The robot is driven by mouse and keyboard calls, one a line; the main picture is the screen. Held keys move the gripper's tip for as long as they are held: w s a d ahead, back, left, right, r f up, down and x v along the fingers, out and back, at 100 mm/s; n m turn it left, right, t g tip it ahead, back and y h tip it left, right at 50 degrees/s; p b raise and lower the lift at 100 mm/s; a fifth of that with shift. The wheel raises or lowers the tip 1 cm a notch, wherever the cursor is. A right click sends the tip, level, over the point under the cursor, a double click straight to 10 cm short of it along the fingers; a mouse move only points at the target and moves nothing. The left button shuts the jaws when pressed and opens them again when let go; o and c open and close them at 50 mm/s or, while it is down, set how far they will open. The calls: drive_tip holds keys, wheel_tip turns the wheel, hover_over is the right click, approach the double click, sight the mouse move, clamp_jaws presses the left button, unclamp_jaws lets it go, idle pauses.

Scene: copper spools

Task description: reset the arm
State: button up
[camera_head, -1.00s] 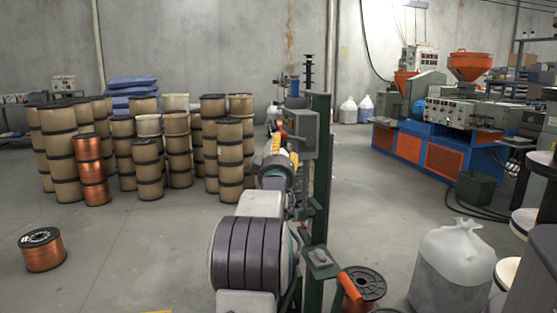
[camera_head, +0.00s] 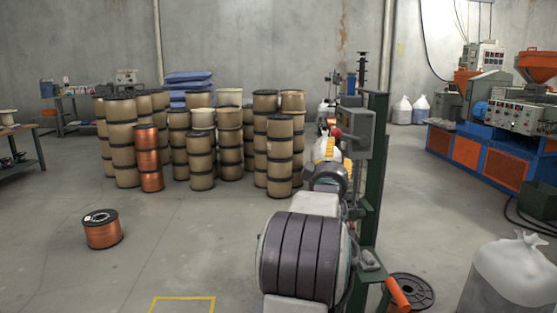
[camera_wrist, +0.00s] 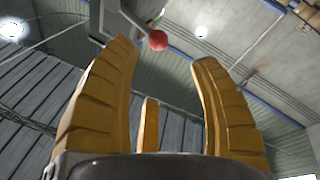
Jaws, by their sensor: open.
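My gripper (camera_head: 328,150) shows small in the head view, at the far end of my outstretched arm, beside a green machine post (camera_head: 374,190). In the wrist view my gripper (camera_wrist: 165,55) is open, its yellow ribbed fingers spread apart with nothing between them. It points up toward the roof. A red ball knob (camera_wrist: 158,40) shows beyond the fingertips and also near the gripper in the head view (camera_head: 337,132). I cannot tell whether the gripper touches it.
A copper spool (camera_head: 102,230) stands alone on the floor at left, near a yellow floor marking (camera_head: 182,298). Stacked spools (camera_head: 200,160) stand behind. An orange-and-blue machine (camera_head: 480,150) and a pale bag (camera_head: 512,280) are at right. The left floor is mostly clear.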

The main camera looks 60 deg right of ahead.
idle(0.3)
drive_tip(key=w+a+r+n+t+y+p, duration=0.15)
drive_tip(key=w+a+y+p, duration=0.35)
drive_tip(key=a, duration=0.5)
drive_tip(key=w+a+r+n+t+y+p, duration=0.1)
drive_tip(key=w+a+r+y+p, duration=0.2)
drive_tip(key=w+a+p, duration=0.55)
drive_tip(key=w+a+r+n+t+y+p, duration=0.1)
drive_tip(key=w+a+r+y+p, duration=0.2)
drive_tip(key=a, duration=0.9)
drive_tip(key=s+a+n+g+y+p, duration=0.1)
drive_tip(key=s+a+y+p, duration=0.15)
drive_tip(key=a+p, duration=0.4)
drive_tip(key=s+a+r+n+g+y+p, duration=0.1)
drive_tip(key=s+a+g+y+p, duration=0.2)
drive_tip(key=a, duration=0.6)
drive_tip(key=s+a+n+y+p, duration=0.1)
drive_tip(key=s+a+y+p, duration=0.1)
drive_tip(key=s+a+p, duration=0.4)
drive_tip(key=s+a+g+p, duration=0.2)
drive_tip(key=s+a, duration=0.3)
drive_tip(key=s, duration=0.2)
drive_tip(key=shift+a+r+g+y+p, duration=0.25)
drive_tip(key=shift+a+g+y+p, duration=0.1)
drive_tip(key=shift+y, duration=0.1)
drive_tip(key=shift+n, duration=0.25)
